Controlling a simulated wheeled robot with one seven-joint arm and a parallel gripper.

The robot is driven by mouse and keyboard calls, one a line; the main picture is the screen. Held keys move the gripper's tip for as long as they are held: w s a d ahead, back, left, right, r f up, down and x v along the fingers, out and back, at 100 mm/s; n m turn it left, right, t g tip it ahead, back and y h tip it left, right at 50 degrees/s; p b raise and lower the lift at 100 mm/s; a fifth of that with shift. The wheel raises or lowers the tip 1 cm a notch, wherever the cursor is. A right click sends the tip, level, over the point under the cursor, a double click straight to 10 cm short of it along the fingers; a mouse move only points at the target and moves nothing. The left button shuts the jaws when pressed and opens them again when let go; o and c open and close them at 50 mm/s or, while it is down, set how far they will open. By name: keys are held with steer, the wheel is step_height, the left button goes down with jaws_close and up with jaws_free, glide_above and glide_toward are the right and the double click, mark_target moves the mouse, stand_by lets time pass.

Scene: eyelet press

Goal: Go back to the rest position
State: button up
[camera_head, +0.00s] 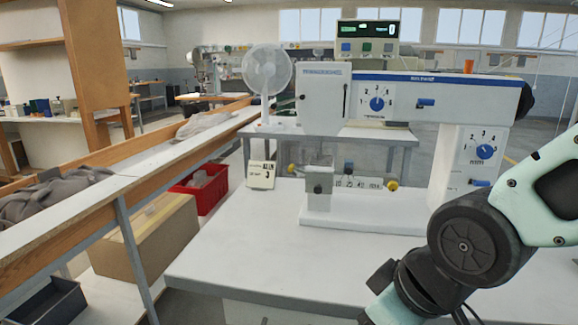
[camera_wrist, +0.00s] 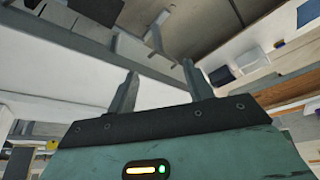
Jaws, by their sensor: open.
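My gripper (camera_wrist: 158,84) shows in the wrist view with its two dark fingers spread apart and nothing between them. In the head view my arm reaches in from the right edge, bent down in front of the table; the gripper's fingers are out of that picture. The white eyelet press (camera_head: 330,95) stands on the white table (camera_head: 240,245), with blue trim, dials and a display box (camera_head: 367,38) on top. My arm is in front of the table's right part and hides some of it, close to the press's column. I cannot tell the gap between them.
A long wooden-edged bench (camera_head: 130,175) runs along the left, with grey cloth (camera_head: 55,197) on it. A red bin (camera_head: 205,188), a cardboard box (camera_head: 150,240) and a dark crate (camera_head: 48,305) are below. A white fan (camera_head: 267,70) stands behind. The table's front left is clear.

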steer(key=s+d+g+h, duration=0.2)
steer(key=s+g, duration=0.1)
steer(key=s, duration=0.5)
step_height(320, 180, up, 12)
steer(key=p, duration=1.2)
steer(key=shift+s+d+r+m+p, duration=0.2)
steer(key=shift+s+d+m+p, duration=0.1)
steer(key=shift+d+p, duration=0.1)
